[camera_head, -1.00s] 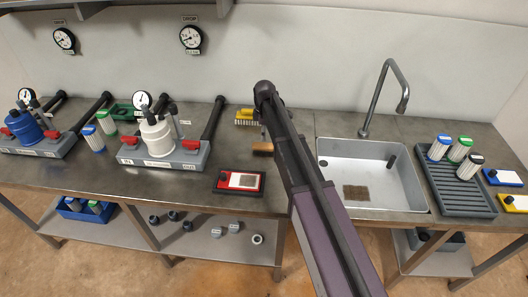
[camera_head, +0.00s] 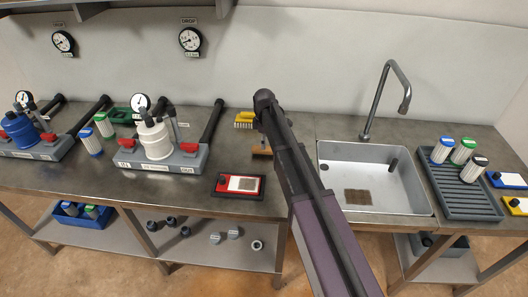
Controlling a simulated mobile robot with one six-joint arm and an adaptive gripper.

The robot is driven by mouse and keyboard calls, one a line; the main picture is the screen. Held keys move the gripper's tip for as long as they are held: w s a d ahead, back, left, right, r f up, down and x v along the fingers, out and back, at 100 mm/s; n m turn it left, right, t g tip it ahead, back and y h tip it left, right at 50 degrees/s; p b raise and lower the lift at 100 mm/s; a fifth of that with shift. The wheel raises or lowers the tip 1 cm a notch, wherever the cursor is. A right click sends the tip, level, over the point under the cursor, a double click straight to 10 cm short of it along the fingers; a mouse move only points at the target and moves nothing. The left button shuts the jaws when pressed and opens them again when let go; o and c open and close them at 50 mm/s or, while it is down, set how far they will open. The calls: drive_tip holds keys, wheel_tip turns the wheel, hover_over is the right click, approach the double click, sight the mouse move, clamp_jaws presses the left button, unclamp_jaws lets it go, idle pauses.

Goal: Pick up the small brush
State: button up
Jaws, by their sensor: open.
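Two brush-like things lie on the steel bench left of my arm. One is a yellow brush (camera_head: 244,119) with pale bristles along its near side, close to the back wall. The other is a small brown wooden block (camera_head: 262,151) nearer the front, perhaps a brush, with its right end close to my arm in the picture. I cannot tell which is the small brush. My dark and purple arm reaches up the middle of the view and ends in a rounded dark joint. My gripper itself is not visible.
A red tray with a pale plate (camera_head: 239,185) lies at the bench's front edge. The white filter manifold (camera_head: 155,140) stands left, with a dark pipe. A sink (camera_head: 360,150) with a tall tap and a grey rack (camera_head: 455,190) with cartridges are at right.

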sight(263, 151)
drive_tip(key=shift+s+f+b, duration=0.1)
drive_tip(key=shift+f+b, duration=2.15)
drive_tip(key=shift+f, duration=0.2)
drive_tip(key=c, duration=1.3)
